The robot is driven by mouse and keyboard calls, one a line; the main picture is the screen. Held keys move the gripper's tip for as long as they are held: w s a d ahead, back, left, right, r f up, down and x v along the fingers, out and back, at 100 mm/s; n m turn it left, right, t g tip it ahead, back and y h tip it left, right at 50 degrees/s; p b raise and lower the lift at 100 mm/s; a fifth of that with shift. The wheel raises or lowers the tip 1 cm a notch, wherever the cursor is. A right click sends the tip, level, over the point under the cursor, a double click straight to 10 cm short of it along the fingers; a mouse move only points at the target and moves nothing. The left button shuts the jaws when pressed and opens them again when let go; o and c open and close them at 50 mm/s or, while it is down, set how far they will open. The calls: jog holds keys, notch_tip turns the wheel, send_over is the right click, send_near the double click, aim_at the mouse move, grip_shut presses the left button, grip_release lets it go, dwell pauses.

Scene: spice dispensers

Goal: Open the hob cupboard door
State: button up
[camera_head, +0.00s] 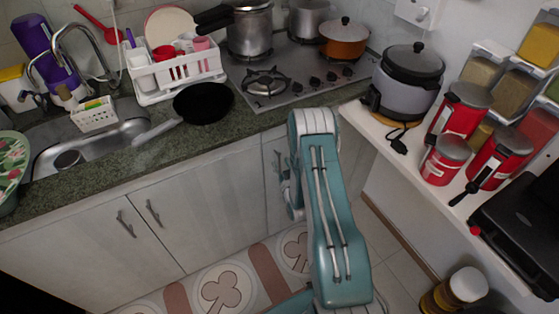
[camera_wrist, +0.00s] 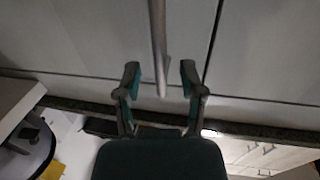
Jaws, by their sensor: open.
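The hob cupboard door (camera_head: 258,196) is below the hob and looks shut; my arm covers part of it. Its grey panel (camera_wrist: 90,35) fills much of the wrist view, with a dark seam at its right side. A metal bar handle (camera_wrist: 158,40) runs down from the top edge of the wrist view. My gripper (camera_wrist: 160,73) is open, with one finger on each side of the handle's end. Gaps show between both fingers and the bar. In the head view my arm mostly hides the gripper and the handle.
The hob (camera_head: 300,76) carries pots, and a black pan (camera_head: 203,102) lies at the counter's edge. A white shelf (camera_head: 405,150) with a rice cooker (camera_head: 408,82) and red canisters (camera_head: 446,160) stands at the right. A patterned mat (camera_head: 222,288) lies on the floor.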

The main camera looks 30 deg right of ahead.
jog(key=shift+w+d, duration=0.15)
jog(key=shift+w, duration=0.8)
grip_shut()
jog(key=shift+s, duration=0.1)
